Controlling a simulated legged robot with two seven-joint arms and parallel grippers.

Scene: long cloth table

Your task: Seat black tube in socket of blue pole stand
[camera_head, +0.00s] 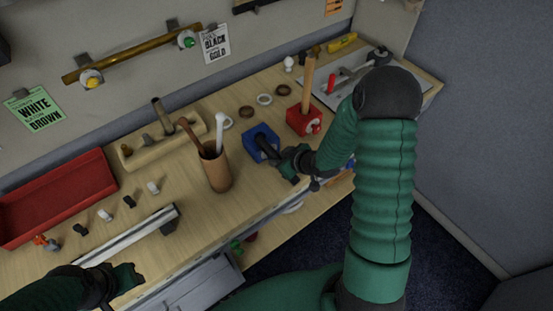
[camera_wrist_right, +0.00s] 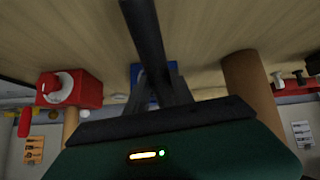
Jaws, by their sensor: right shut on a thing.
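The blue pole stand (camera_head: 251,133) is a squat blue block on the table, right of the brown cup. My right gripper (camera_head: 287,161) is shut on the black tube (camera_head: 266,147), just in front of the stand. The tube is tilted, with its far part over the stand in the head view; I cannot tell if it enters the socket. In the right wrist view the tube (camera_wrist_right: 146,38) runs up from between the fingers, and a little of the blue stand (camera_wrist_right: 136,70) shows behind them. My left gripper (camera_head: 119,283) is low at the left, its jaws unclear.
A red stand (camera_head: 299,121) with a wooden pole is right of the blue one. A brown cup (camera_head: 217,173) holding sticks stands to the left. Several rings lie behind. A red tray (camera_head: 60,194), a rail (camera_head: 128,237) and small pegs are farther left.

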